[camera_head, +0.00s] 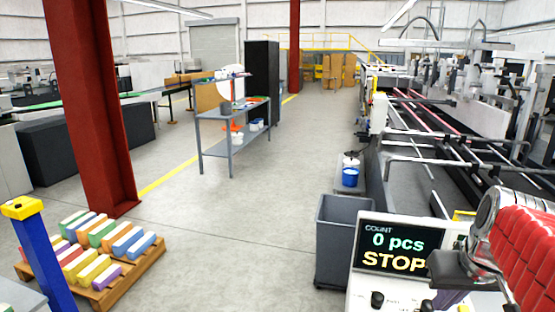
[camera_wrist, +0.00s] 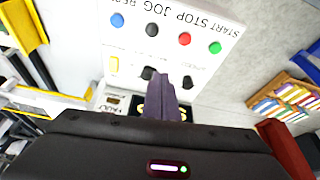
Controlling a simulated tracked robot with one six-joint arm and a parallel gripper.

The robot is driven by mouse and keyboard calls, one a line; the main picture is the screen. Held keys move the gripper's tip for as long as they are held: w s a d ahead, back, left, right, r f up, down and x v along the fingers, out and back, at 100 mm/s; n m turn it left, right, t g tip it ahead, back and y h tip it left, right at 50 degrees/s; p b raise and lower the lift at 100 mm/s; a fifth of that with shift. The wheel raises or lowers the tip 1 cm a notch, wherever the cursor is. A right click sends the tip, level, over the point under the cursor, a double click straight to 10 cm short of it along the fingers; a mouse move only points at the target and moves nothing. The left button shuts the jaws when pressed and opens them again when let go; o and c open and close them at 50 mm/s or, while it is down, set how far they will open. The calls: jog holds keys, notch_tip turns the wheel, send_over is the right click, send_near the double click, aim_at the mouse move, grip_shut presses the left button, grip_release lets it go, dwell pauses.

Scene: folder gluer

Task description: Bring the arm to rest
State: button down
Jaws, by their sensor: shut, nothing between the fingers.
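My arm, in a red ribbed sleeve, enters the head view at the lower right. My gripper (camera_wrist: 165,92) shows in the wrist view as dark purple fingers, shut with nothing between them. They lie in front of a white control panel (camera_wrist: 135,38) with blue, black, red and green buttons and words such as START, STOP and JOG. I cannot tell whether the fingertips touch it. In the head view the panel's display (camera_head: 398,250) reads COUNT, 0 pcs, STOP. The arm's dark wrist part covers the panel's right side there.
A grey bin (camera_head: 343,235) stands left of the panel, with the long machine (camera_head: 420,170) behind. A pallet (camera_head: 130,282) of coloured stacks lies at lower left, near a red column (camera_head: 95,110). A grey work table (camera_head: 235,112) stands farther back. The middle floor is clear.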

jog(key=s+a+f+n, duration=0.1)
jog(key=s+a+f, duration=0.1)
jog(key=a, duration=0.7)
jog(key=s+a+f+n+t+y, duration=0.1)
jog(key=s+a, duration=0.3)
jog(key=a, duration=0.5)
jog(key=shift+a+f+n, duration=0.3)
jog(key=shift+a+f, duration=0.1)
jog(key=shift+f, duration=0.4)
jog(key=shift+s, duration=0.1)
